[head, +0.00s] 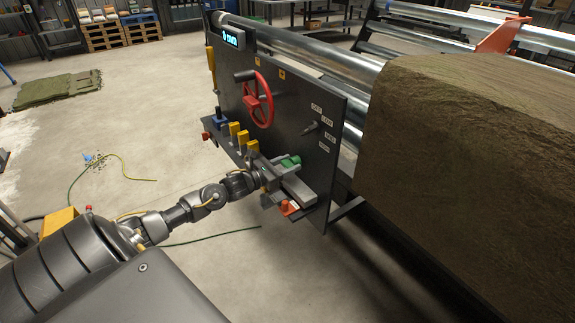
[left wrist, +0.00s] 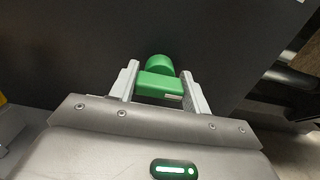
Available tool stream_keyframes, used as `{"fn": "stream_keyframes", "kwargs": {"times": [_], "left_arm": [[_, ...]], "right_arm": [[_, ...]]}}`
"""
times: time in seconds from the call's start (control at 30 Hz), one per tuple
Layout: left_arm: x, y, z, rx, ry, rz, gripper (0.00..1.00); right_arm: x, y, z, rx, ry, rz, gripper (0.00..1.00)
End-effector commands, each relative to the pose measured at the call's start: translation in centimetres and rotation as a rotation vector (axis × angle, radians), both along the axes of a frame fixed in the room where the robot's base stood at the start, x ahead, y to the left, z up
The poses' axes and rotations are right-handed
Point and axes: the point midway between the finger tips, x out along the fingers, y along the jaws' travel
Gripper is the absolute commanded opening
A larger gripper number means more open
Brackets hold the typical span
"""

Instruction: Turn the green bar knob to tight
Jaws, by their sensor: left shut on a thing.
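The green bar knob (left wrist: 158,85) is on the dark control panel (head: 325,108). In the left wrist view it is a green bar in front of a round green hub, lying nearly level between my fingers. My left gripper (left wrist: 158,90) is shut on the bar, one finger at each end. In the head view the knob (head: 290,161) shows as a small green piece beside my left gripper (head: 280,175), low on the panel. Any mark for tight at the knob is not readable. My right gripper is not in view.
A red handwheel (head: 258,98) and several yellow handles (head: 243,137) are on the panel near my left arm. An orange-red part (head: 288,207) sits just below the gripper. A large brown turf roll (head: 470,140) stands right of the panel. The floor at left is mostly open.

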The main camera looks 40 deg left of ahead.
Motion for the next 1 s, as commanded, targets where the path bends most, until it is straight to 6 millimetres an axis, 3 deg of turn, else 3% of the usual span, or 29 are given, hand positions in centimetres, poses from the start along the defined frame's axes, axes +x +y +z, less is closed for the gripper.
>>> {"fn": "stream_keyframes", "kwargs": {"times": [0.37, 1.0], "left_arm": [[0.0, 0.1, 0.0, -0.125, 0.038, -0.001, 0.24], [0.1, 0.3, 0.1, -0.689, 0.206, 0.0, 0.24]], "right_arm": [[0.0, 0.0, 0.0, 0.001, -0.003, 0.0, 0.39], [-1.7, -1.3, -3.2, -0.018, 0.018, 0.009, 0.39]]}}
